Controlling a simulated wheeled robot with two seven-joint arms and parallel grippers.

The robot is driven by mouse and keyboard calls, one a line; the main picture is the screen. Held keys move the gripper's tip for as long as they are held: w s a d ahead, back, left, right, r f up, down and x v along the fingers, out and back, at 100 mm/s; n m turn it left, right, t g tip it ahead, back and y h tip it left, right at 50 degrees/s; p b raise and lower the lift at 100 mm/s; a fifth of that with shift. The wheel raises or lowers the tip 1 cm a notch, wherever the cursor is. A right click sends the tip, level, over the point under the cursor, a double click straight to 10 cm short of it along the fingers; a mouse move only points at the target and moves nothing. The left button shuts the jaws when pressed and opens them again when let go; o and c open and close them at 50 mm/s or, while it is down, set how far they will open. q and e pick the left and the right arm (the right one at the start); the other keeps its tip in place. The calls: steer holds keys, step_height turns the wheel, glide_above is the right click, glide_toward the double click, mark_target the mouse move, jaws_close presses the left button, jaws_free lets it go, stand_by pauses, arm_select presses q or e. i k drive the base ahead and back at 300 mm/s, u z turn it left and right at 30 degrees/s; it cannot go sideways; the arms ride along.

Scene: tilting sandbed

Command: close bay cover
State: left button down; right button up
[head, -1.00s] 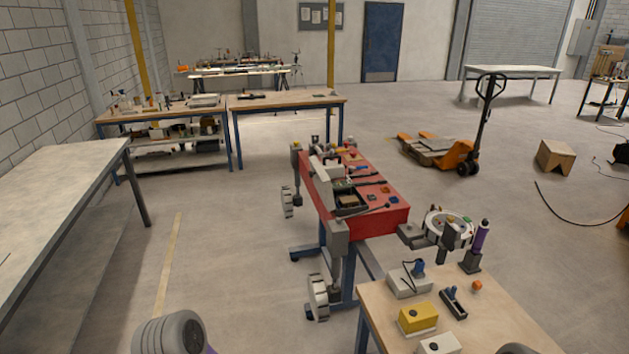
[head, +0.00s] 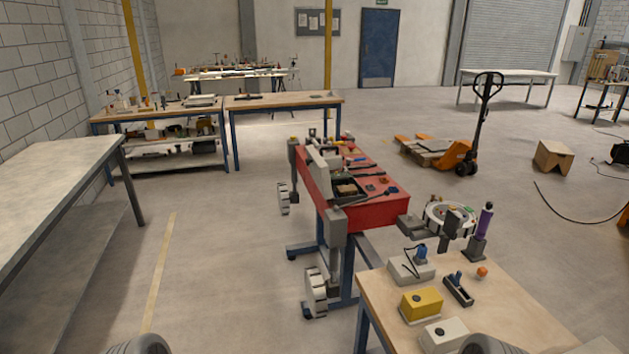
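A red wheeled body (head: 375,212) stands on blue legs near the middle of the head view. A dark open compartment (head: 347,190) is set in its top, with a small brown thing inside. A light grey panel (head: 318,165) stands tilted up at the compartment's left; it looks like the bay cover, raised, but its hinge is too small to make out. Neither of my grippers is in view. Only rounded grey parts of my arms show at the bottom edge.
A wooden table (head: 480,300) at the lower right carries a yellow box (head: 421,304), white boxes and small parts. A round white-rimmed fixture (head: 450,217) sits beside the red body. A long grey table (head: 60,170) is at left. Floor between is clear.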

mark_target(318, 168)
steer(key=u, duration=0.6)
steer(key=i, duration=1.8)
steer(key=z, duration=0.8)
steer(key=i, duration=0.65)
steer(key=z, duration=0.45)
